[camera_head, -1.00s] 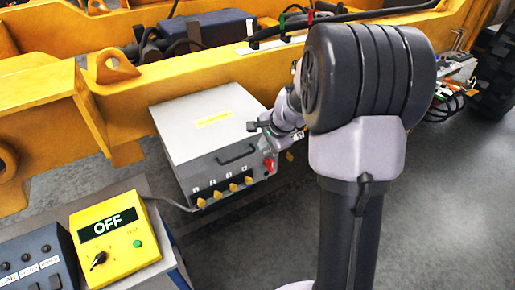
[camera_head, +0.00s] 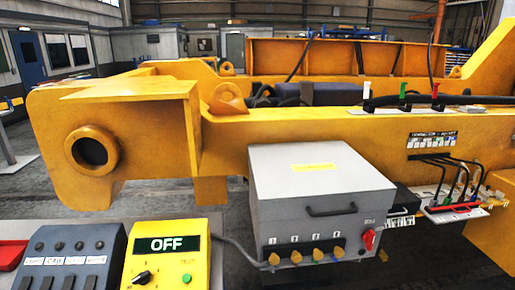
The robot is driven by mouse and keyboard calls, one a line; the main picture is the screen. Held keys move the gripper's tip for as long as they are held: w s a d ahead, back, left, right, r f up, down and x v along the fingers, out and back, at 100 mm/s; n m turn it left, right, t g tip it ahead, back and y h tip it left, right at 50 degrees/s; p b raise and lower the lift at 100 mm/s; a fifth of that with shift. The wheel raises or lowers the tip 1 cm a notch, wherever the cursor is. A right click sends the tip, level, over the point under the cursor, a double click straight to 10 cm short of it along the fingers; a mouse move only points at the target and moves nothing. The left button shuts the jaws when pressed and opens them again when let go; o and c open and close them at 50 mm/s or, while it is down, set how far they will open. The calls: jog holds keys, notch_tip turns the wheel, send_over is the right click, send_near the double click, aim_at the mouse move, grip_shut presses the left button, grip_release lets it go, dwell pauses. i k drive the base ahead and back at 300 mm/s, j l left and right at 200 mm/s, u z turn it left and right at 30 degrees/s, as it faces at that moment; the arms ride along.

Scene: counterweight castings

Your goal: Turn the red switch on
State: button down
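The red switch (camera_head: 369,239) is a small red knob at the right end of the front face of a grey metal box (camera_head: 290,187). Its exact turn position is too small to read. Several yellow-orange knobs (camera_head: 319,254) sit along the box's lower front edge, left of the switch. My gripper and arm are not in view.
A large yellow steel frame (camera_head: 330,122) runs behind the grey box. A black handle (camera_head: 331,210) juts from the box front. A dark panel with several switches (camera_head: 69,259) stands at lower left. Cables and connectors (camera_head: 446,202) are at right.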

aim_at(369, 237)
jog(key=i+j+z, duration=0.1)
jog(key=z, duration=0.3)
jog(key=i+j+z, duration=0.15)
jog(key=z, duration=0.2)
jog(key=i+j+z, duration=0.1)
jog(key=z, duration=0.3)
